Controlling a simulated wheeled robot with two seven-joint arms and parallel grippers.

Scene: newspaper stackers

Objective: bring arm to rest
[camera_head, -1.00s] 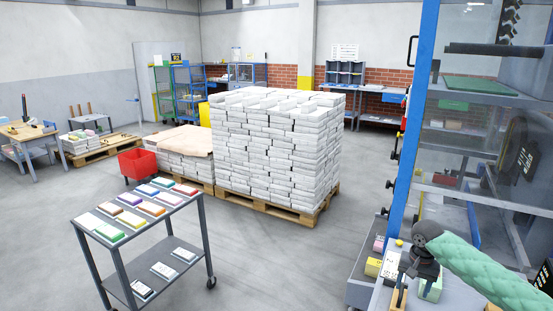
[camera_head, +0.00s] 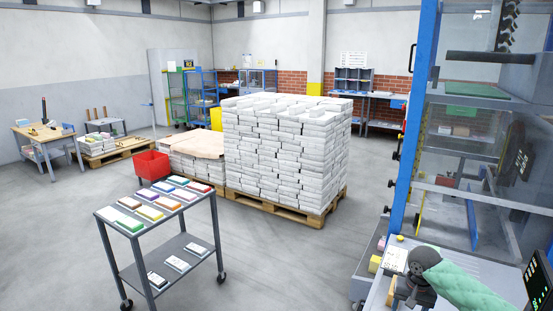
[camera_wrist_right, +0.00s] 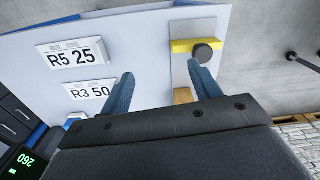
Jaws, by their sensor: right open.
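My right arm comes in from the lower right of the head view in a green quilted sleeve. Its dark gripper (camera_head: 412,292) hangs over the bench beside the blue-framed machine. In the right wrist view the gripper (camera_wrist_right: 163,88) shows two blue fingers spread wide apart, with nothing between them. Beyond the fingers is a pale bench surface with a label reading R5 25 (camera_wrist_right: 79,55) and another reading R3 50 (camera_wrist_right: 92,90). A yellow bar with a dark round knob (camera_wrist_right: 202,53) appears past the right finger. My left gripper is in neither view.
The blue-framed machine (camera_head: 407,130) with clear panels stands close to my right arm. A grey cart (camera_head: 178,248) carries colored pads at the left front. A tall white paper stack (camera_head: 283,155) stands on a pallet behind. A red bin (camera_head: 152,165) is beside it. Open floor lies between.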

